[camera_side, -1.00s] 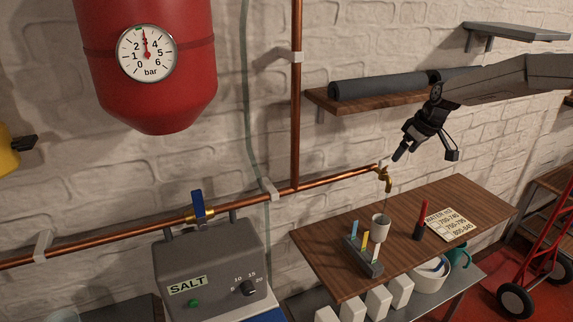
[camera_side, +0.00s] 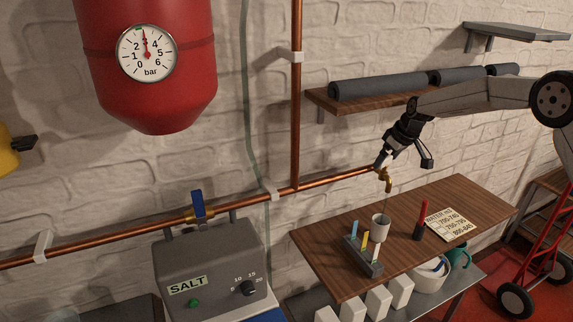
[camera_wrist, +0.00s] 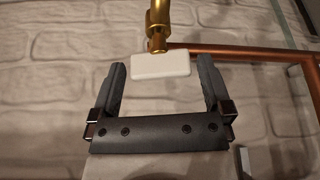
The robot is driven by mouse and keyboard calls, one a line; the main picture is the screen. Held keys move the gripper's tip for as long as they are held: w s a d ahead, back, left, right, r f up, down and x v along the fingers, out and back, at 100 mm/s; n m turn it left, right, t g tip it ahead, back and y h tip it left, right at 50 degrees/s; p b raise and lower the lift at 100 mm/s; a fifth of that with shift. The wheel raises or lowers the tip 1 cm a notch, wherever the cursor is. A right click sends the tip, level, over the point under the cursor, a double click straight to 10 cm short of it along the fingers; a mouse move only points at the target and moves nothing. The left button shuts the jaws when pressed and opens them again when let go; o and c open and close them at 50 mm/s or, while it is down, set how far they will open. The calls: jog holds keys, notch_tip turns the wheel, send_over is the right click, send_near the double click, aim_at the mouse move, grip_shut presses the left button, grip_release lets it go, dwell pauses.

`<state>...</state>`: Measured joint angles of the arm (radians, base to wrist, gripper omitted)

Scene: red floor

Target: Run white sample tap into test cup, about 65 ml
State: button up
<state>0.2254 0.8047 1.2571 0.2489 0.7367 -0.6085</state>
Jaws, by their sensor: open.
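The brass sample tap (camera_side: 386,179) sits at the end of the copper pipe, above the table. Its white handle (camera_wrist: 160,66) shows in the wrist view, at the level of my gripper's fingertips and between them, with gaps on both sides. My gripper (camera_side: 403,161) is open and close above the tap; it also shows in the wrist view (camera_wrist: 161,75). The white test cup (camera_side: 381,228) stands upright on the wooden table below the tap. A thin stream seems to run from the spout to the cup. The level inside the cup cannot be read.
A rack with coloured strips (camera_side: 362,255) stands beside the cup. A wall shelf (camera_side: 318,98) with dark rolls is behind my arm. The copper pipe (camera_side: 325,181) runs left.

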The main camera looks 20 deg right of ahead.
jog(key=c, duration=1.1)
jog(key=shift+m, duration=0.4)
jog(key=shift+m+h, duration=0.5)
jog(key=shift+m, duration=0.4)
jog(key=o, duration=1.1)
jog(key=shift+r, duration=0.1)
